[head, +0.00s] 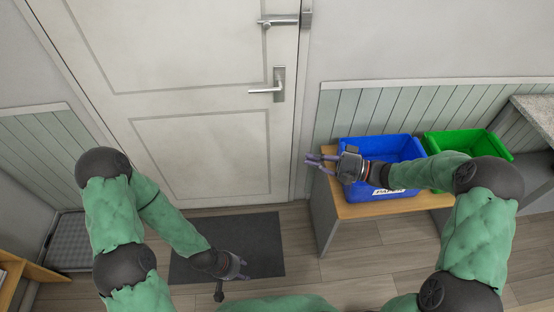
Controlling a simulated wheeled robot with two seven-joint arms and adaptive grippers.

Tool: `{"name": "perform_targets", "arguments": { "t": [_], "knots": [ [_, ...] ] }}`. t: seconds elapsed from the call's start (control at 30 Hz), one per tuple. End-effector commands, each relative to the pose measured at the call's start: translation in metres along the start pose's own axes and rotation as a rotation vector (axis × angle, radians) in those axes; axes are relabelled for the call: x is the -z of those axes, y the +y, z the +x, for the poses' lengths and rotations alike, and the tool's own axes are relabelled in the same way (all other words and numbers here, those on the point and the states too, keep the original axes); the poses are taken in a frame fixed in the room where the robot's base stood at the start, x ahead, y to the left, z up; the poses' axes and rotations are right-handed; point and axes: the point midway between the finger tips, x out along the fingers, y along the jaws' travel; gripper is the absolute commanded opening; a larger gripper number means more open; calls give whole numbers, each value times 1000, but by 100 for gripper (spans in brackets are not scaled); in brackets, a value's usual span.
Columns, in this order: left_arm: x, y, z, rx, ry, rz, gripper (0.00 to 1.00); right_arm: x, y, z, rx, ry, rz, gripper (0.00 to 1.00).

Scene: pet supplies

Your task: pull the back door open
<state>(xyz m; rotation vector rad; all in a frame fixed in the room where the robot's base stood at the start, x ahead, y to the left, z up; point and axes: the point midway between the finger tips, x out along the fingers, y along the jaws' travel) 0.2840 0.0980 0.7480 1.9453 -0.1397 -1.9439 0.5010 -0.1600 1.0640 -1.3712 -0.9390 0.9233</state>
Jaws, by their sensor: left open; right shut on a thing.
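The back door (202,150) is a pale panelled door, and it looks shut in its frame. Its silver lever handle (266,90) sticks out to the left from a plate near the door's right edge. A second silver fitting (280,20) sits above it. My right gripper (309,161) points left, below and to the right of the lever and apart from it. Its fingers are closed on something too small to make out. My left gripper (238,273) is open and low over the dark doormat, well away from the handle.
A dark doormat (205,262) lies before the door. To the right, a wooden-topped bench (345,208) bears a blue bin (405,150) and a green bin (447,139). A grey tray (68,243) and a wooden shelf (40,272) stand at the left.

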Motion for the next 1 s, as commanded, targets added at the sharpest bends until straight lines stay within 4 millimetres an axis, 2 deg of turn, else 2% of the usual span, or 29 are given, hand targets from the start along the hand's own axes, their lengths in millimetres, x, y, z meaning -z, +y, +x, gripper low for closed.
{"name": "perform_targets", "arguments": {
  "t": [0.13, 0.23, 0.7, 1.0],
  "knots": [
    [1, 0, 1, 0, 1, 0, 47, -3, -1, 6, -1, -17, 9, 0],
    [1, -1, 4, 0, 1, 0, 47, -3, 0, 18, -2, -17, 9, 0],
    [1, -6, 18, 0, 1, 0, 47, -6, 1, 103, -1, -16, 8, 0],
    [1, -8, 23, 0, 1, 0, 47, -36, -1, 107, -2, -12, 8, 0]
  ]
}}
